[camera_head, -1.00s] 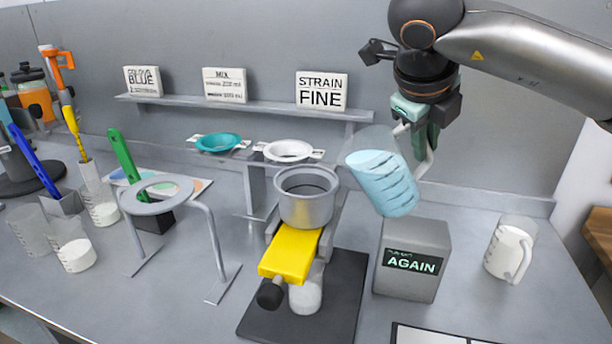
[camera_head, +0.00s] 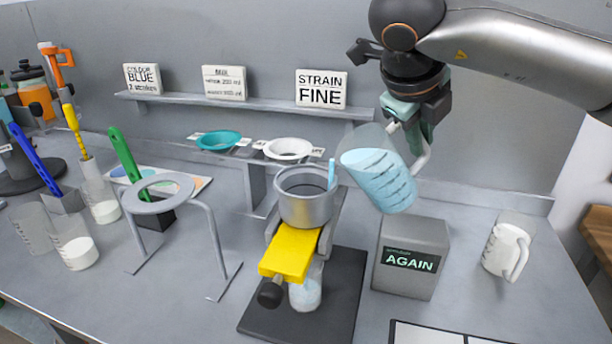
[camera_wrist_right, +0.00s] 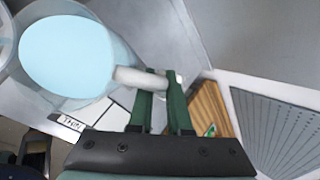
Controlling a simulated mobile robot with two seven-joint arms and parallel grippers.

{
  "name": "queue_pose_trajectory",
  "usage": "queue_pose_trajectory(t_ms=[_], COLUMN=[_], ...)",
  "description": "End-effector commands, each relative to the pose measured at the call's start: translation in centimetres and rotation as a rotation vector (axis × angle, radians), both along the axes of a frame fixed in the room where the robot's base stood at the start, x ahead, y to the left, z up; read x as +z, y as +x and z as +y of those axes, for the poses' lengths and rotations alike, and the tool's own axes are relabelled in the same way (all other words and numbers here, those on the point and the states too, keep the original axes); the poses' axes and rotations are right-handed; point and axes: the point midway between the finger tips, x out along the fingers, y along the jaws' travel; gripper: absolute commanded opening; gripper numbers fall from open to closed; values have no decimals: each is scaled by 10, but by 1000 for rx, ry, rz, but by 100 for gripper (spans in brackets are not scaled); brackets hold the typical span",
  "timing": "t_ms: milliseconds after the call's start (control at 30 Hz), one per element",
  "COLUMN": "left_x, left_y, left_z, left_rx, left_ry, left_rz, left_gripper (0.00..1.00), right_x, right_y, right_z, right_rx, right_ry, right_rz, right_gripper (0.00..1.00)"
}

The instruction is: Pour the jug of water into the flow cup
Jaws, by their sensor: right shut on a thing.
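The clear jug (camera_head: 378,180) of light blue water is tilted to the left, up and to the right of the flow cup. My right gripper (camera_head: 417,135) is shut on its handle, which also shows between the green fingers in the right wrist view (camera_wrist_right: 150,80). The flow cup (camera_head: 306,205) is a grey metal cup on a stand with a yellow lever (camera_head: 290,252). A short light blue stream (camera_head: 331,175) shows at the cup's right rim, below the jug's lip. A clear receiving beaker (camera_head: 305,293) under the lever looks pale blue inside. My left gripper is out of view.
The grey box marked AGAIN (camera_head: 411,262) stands below the jug. A white-filled jug (camera_head: 507,250) is at the right. Teal (camera_head: 218,140) and white (camera_head: 288,148) strainers sit behind the flow cup. A ring stand (camera_head: 160,192) and several beakers stand left.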

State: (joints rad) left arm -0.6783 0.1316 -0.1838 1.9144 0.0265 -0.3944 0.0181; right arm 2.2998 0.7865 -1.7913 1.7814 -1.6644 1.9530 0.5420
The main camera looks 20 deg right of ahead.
Motion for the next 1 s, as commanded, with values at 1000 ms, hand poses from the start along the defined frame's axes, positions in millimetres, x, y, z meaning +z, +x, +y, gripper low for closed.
queue_pose_trajectory(t_ms=[1000], left_x=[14], left_y=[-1], left_z=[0], left_rx=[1], left_ry=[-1], left_rz=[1], left_gripper=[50], right_x=[13], right_y=[1], right_z=[8], right_rx=[0], right_ry=[-81], right_rz=[1], right_gripper=[0])
